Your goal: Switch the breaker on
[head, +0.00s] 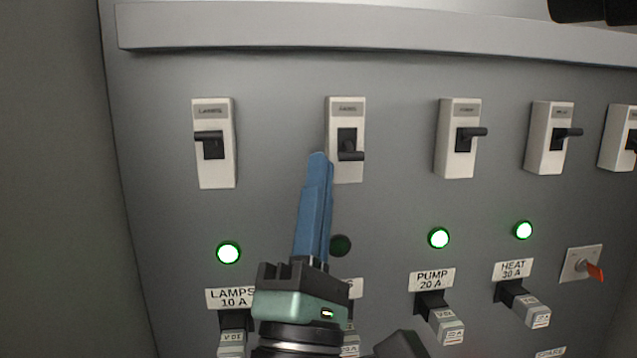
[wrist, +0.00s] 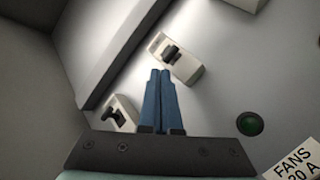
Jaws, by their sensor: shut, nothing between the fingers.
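The breaker with its lever down (head: 347,170) is second from the left in the row. Its black lever (head: 351,156) sits lower than the other levers. The lamp below it (head: 341,245) is dark. In the wrist view this breaker (wrist: 187,68) is just beyond the fingertips, and a FANS 20 A label (wrist: 294,162) lies near the dark lamp (wrist: 249,123). My gripper (head: 318,156) has its blue fingers shut together and empty. The tips are just left of the lever in the head view, overlapping the breaker's left edge. I cannot tell whether they touch it.
The LAMPS breaker (head: 214,172) stands left, with its lever up. More breakers with raised levers, such as the one above PUMP (head: 456,165), stand right. Lit green lamps (head: 228,253), labelled plugs (head: 440,318) and a red-handled switch (head: 582,265) are below. A ledge (head: 370,38) runs above.

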